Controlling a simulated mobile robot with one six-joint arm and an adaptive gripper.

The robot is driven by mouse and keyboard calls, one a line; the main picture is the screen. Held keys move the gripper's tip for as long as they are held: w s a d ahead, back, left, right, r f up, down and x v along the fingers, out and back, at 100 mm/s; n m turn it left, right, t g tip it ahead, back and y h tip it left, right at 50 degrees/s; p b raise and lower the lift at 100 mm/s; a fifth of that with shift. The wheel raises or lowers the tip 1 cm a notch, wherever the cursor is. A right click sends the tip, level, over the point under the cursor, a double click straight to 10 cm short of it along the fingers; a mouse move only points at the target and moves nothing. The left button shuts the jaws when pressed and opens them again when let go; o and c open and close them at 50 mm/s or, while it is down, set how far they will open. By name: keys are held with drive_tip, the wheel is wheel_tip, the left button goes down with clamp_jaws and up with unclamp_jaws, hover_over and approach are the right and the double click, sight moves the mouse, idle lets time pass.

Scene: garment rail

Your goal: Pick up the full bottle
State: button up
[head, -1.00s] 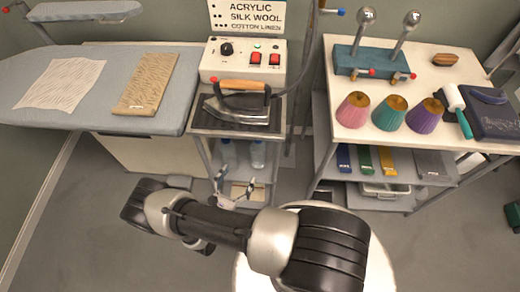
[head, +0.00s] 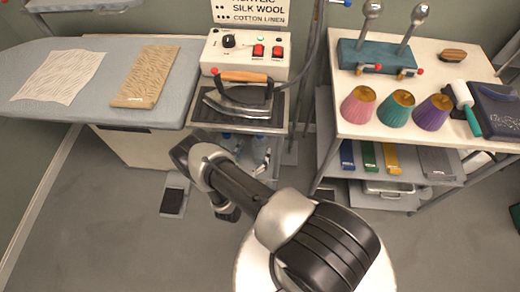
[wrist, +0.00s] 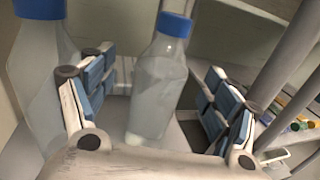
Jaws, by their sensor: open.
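Two clear bottles with blue caps show in the wrist view. One bottle (wrist: 160,85) stands between my open fingers, slightly tilted in the picture. The other bottle (wrist: 42,80) is nearer the camera, left of the left finger. How full each is I cannot tell clearly. My gripper (wrist: 157,98) is open, with a blue-padded finger on either side of the middle bottle; contact is not clear.
The bottles' shelf is under the iron stand (head: 210,112), with an iron (head: 240,100) on top. Grey posts (wrist: 290,60) rise at the right in the wrist view. An ironing board (head: 110,45) is left. A table (head: 440,75) with coloured cones is right.

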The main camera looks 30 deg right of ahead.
sight(260, 142)
drive_tip(key=w+d+b, duration=0.1)
drive_tip(key=w+d+f, duration=0.1)
drive_tip(key=d, duration=0.1)
drive_tip(key=shift+w+d+f+b, duration=0.1)
drive_tip(key=shift+w+d+b, duration=0.1)
drive_tip(key=shift+d+b, duration=0.15)
drive_tip(key=shift+w+d, duration=0.3)
drive_tip(key=shift+w, duration=0.05)
drive_tip(key=shift+c, duration=0.5)
clamp_jaws()
